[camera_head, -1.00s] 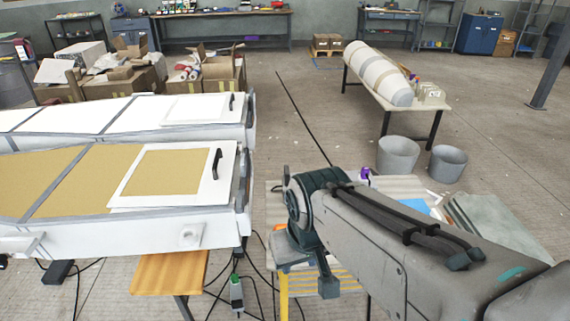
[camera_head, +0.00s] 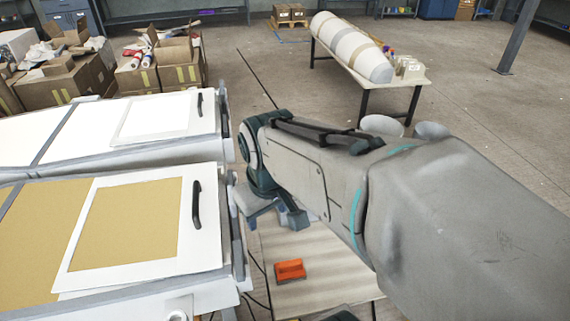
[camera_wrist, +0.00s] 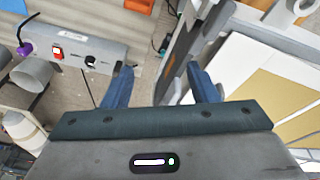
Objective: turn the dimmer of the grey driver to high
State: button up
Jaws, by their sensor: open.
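In the wrist view a grey box, likely the grey driver (camera_wrist: 112,57), shows at the upper left. It has a red switch (camera_wrist: 57,52) and a round black knob (camera_wrist: 90,60), likely the dimmer; its setting is too small to read. A purple plug (camera_wrist: 25,48) is at its left end. My gripper (camera_wrist: 160,88) is open and empty; its left finger is below and right of the knob, apart from it in the picture. In the head view my gripper (camera_head: 276,216) hangs beside the mould's end; I cannot make out the driver there.

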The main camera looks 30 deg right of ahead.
jog(key=w+d+f+n+g+b, duration=0.1)
jog(key=w+d+f+n, duration=0.25)
jog(key=w+d, duration=0.3)
jog(key=w+d+f+n+g+b, duration=0.1)
jog(key=w+d+f+n, duration=0.1)
jog(key=w+d+n, duration=0.4)
jog(key=w+d+f+n+b, duration=0.2)
jog(key=w+d, duration=0.2)
jog(key=w, duration=0.3)
jog(key=w+d+f+n, duration=0.4)
jog(key=d+f, duration=0.3)
jog(key=d, duration=0.2)
jog(key=shift+g, duration=0.4)
jog(key=f, duration=1.3)
jog(key=shift+s+a, duration=0.1)
jog(key=shift+s, duration=0.15)
jog(key=c, duration=1)
